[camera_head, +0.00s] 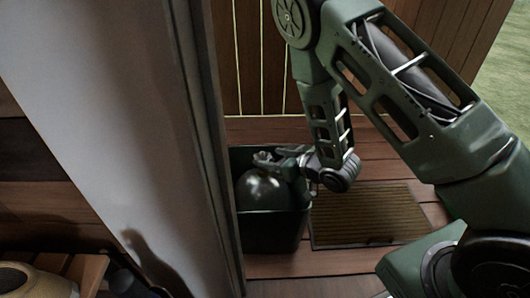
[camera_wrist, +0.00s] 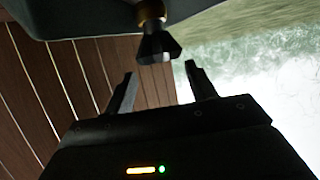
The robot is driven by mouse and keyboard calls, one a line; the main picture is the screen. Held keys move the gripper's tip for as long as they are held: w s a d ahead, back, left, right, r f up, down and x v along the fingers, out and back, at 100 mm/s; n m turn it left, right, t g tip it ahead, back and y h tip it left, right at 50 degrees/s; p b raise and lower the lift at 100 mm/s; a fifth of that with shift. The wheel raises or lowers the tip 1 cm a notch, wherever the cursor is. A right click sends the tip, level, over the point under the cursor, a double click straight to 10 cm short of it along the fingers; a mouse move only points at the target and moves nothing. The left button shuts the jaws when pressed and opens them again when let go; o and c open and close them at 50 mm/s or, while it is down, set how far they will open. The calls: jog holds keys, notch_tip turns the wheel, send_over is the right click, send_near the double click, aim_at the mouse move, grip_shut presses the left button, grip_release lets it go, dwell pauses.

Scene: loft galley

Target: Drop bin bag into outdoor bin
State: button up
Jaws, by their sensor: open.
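The bin bag (camera_head: 262,191) is a dark, shiny, rounded bundle sitting inside the open outdoor bin (camera_head: 268,232), a dark green box on the deck. My gripper (camera_head: 264,158) is at the top of the bag, over the bin mouth. In the wrist view my gripper (camera_wrist: 160,74) has its two fingers spread apart with nothing clasped between them. The bag's dark tied neck with a gold band (camera_wrist: 152,22) shows just past the fingertips, apart from them. The bag's underside and the bin floor are hidden.
A pale door panel or wall (camera_head: 90,110) and dark frame stand left of the bin. A ribbed doormat (camera_head: 365,214) lies right of it. A brown plank fence (camera_head: 265,60) is behind, with grass (camera_head: 505,90) beyond. A wooden bench (camera_head: 70,268) is at lower left.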

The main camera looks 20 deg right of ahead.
jog(key=p+v, duration=0.3)
jog(key=v, duration=0.4)
jog(key=s+a+r+g+h, duration=0.2)
jog(key=s+a+r+g, duration=0.35)
jog(key=a+r, duration=0.35)
jog(key=s+a+r+n+g+h, duration=0.1)
jog(key=s+r+g, duration=0.2)
jog(key=s, duration=0.6)
jog(key=s+a+r+n+g+h, duration=0.1)
jog(key=s+r+g+h, duration=0.1)
jog(key=s+r, duration=0.3)
jog(key=s+g, duration=0.1)
jog(key=s, duration=0.3)
jog(key=shift+r, duration=0.35)
jog(key=shift+a+g, duration=0.15)
jog(key=shift+g, duration=0.1)
